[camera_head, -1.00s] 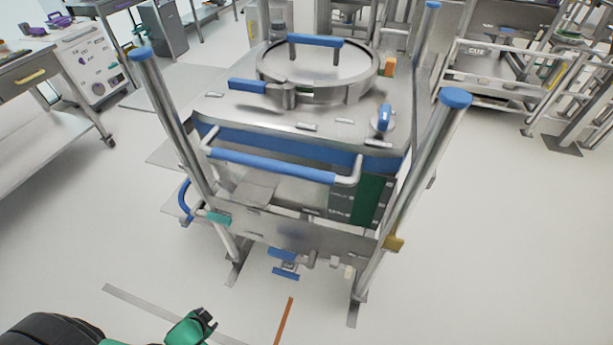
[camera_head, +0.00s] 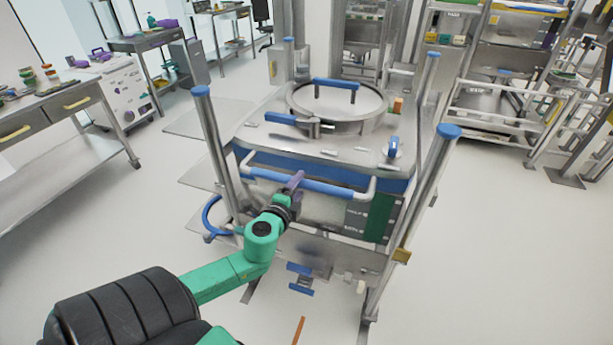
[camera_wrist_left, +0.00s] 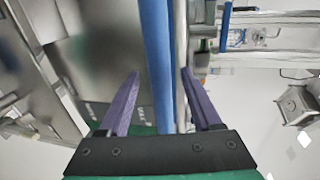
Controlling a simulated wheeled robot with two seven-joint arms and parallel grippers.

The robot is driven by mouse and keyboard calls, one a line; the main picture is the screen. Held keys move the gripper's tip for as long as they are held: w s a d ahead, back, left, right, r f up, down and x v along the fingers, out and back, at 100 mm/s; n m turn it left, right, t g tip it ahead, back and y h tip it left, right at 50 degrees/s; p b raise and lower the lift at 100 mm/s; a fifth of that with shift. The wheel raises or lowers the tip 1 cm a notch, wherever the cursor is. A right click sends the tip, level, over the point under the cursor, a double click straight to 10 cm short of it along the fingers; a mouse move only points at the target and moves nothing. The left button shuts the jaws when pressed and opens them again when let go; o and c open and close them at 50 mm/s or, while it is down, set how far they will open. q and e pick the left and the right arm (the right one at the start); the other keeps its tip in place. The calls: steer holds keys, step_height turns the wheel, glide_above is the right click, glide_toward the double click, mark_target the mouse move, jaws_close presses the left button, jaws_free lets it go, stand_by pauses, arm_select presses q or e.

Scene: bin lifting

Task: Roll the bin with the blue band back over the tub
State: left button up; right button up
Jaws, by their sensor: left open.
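The steel bin with the blue band (camera_head: 395,183) stands ahead in the head view, with a round lid on top. Its blue push handle (camera_head: 325,187) runs across the near side and also shows in the left wrist view (camera_wrist_left: 158,60). My left gripper (camera_head: 296,180) is at the left-middle of this handle. In the left wrist view, its purple fingers (camera_wrist_left: 160,78) are open, one on each side of the blue bar, with gaps visible. My right gripper is not in view. I cannot make out the tub for certain.
Steel posts with blue caps (camera_head: 448,132) rise at the bin's near corners. A workbench (camera_head: 70,140) stands at the left and steel racks (camera_head: 500,115) at the back right. The floor (camera_head: 500,260) at the right is clear.

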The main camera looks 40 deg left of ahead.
arm_select(q)
steer(key=x, duration=0.5)
steer(key=shift+w+a+f, duration=0.1)
steer(key=shift+w+f, duration=0.05)
steer(key=shift+w, duration=0.2)
jaws_close()
stand_by(1.0)
